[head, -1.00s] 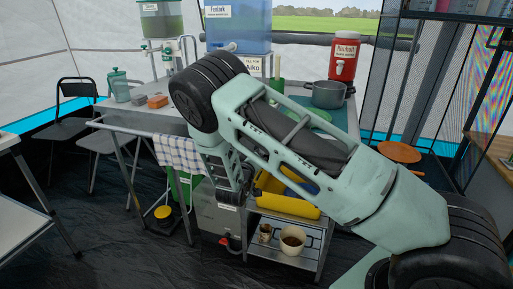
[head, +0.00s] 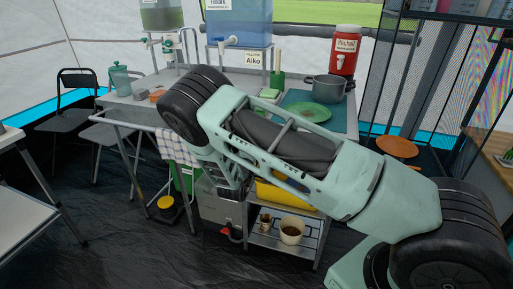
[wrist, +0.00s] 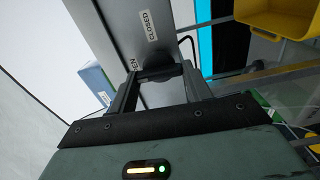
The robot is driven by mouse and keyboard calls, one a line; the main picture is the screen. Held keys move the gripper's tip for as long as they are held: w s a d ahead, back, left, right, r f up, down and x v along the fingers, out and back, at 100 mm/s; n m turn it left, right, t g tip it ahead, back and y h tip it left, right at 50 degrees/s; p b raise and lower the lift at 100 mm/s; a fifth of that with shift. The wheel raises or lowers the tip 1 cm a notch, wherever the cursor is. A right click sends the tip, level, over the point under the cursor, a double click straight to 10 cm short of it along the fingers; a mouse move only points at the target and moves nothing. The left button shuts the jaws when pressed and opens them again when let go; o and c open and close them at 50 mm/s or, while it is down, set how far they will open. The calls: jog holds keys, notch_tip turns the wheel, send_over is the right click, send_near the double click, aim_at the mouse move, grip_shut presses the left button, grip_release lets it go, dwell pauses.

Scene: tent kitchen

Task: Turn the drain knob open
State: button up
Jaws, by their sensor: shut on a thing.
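The grey metal box (head: 218,212) stands under the table in the head view, with a small red fitting low at its front. In the wrist view its grey panel (wrist: 128,22) carries a CLOSED label (wrist: 149,25) and a partly covered label ending in EN (wrist: 137,64). My gripper (wrist: 160,82) is shut on the dark drain knob (wrist: 158,73), a bar between the fingers just below that second label. The knob's far side is hidden.
A shelf with a yellow bin (head: 283,194) and a white pot (head: 291,231) stands right of the box. A checked towel (head: 178,148) hangs from the table rail at left. A black-and-yellow item (head: 166,205) sits on the floor. The floor in front is clear.

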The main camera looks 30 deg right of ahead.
jog(key=shift+f+n, duration=0.1)
jog(key=shift+n, duration=0.2)
jog(key=o, duration=1)
jog(key=v, duration=1.7)
jog(key=shift+s+a, duration=0.15)
jog(key=shift+a, duration=0.05)
